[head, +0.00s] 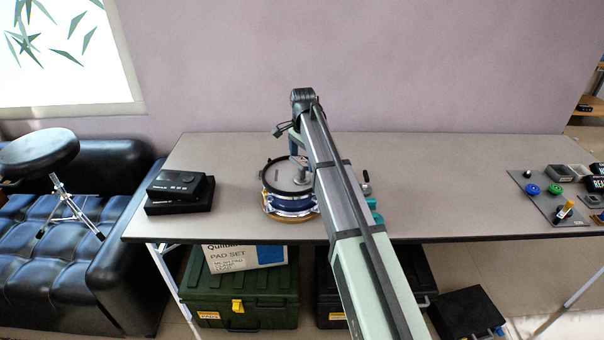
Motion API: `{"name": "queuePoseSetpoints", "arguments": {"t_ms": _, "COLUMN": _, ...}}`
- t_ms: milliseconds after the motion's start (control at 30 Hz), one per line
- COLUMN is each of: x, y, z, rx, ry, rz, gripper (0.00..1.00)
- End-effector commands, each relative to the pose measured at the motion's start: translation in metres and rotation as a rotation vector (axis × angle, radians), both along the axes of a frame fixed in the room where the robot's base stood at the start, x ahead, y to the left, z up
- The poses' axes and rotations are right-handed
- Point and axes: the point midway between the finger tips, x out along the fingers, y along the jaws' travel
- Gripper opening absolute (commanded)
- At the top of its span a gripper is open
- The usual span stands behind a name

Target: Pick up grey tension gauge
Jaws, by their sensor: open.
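My gripper (299,168) is small in the head view, at the far end of my arm, over the round drum pad (280,178). The pad has a black rim, a grey mesh top and a blue shell, and it sits on the table left of my arm. The gripper is open; its fingertips are hard to make out. I cannot clearly pick out the grey tension gauge. A small grey form shows at the gripper on the pad, but I cannot tell it from the gripper. My arm hides the pad's right side.
Black boxes (180,190) are stacked at the left of the grey table (450,180). A dark mat (540,201) with small parts lies at the right. A teal item (375,213) shows beside my arm. The table between arm and mat is clear.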

Motion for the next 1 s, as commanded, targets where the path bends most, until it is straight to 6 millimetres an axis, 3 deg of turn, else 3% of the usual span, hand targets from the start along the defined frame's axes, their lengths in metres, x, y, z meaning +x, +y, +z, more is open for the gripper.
{"name": "queuePoseSetpoints", "arguments": {"t_ms": 433, "x": 0.0, "y": 0.003, "z": -0.048, "rx": 0.0, "ry": 0.0, "rz": 0.0, "gripper": 1.0}}
{"name": "queuePoseSetpoints", "arguments": {"t_ms": 700, "x": 0.0, "y": 0.003, "z": -0.05, "rx": 0.0, "ry": 0.0, "rz": 0.0, "gripper": 0.99}}
{"name": "queuePoseSetpoints", "arguments": {"t_ms": 1000, "x": 0.0, "y": 0.003, "z": -0.05, "rx": 0.0, "ry": 0.0, "rz": 0.0, "gripper": 0.7}}
